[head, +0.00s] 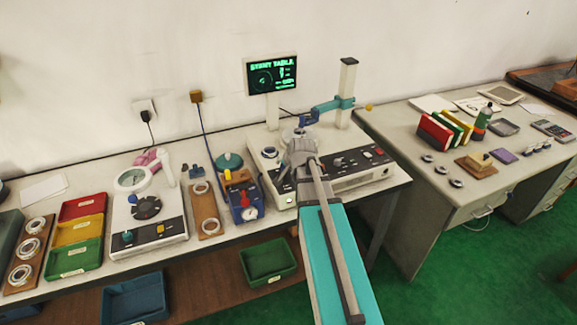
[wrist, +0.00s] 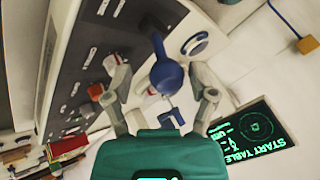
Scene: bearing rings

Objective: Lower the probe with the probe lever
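The roundness tester (head: 345,180) stands on the left bench, with a teal arm (head: 328,107) on an upright column (head: 347,95). A small blue part (head: 309,118) hangs at the arm's end, over the machine top. My gripper (head: 300,140) is above the machine top, just in front of that part. In the wrist view, my gripper (wrist: 163,92) is open, with its fingers apart on both sides of a blue rounded part (wrist: 167,78) with a dark stem. I see gaps between it and the fingers. I cannot tell which piece is the probe lever; the probe tip is hidden.
A screen (head: 272,73) reading "START TABLE" stands behind the machine. The machine's front panel (wrist: 85,80) has several switches and knobs near my fingers. A second desk (head: 400,150) is at the right.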

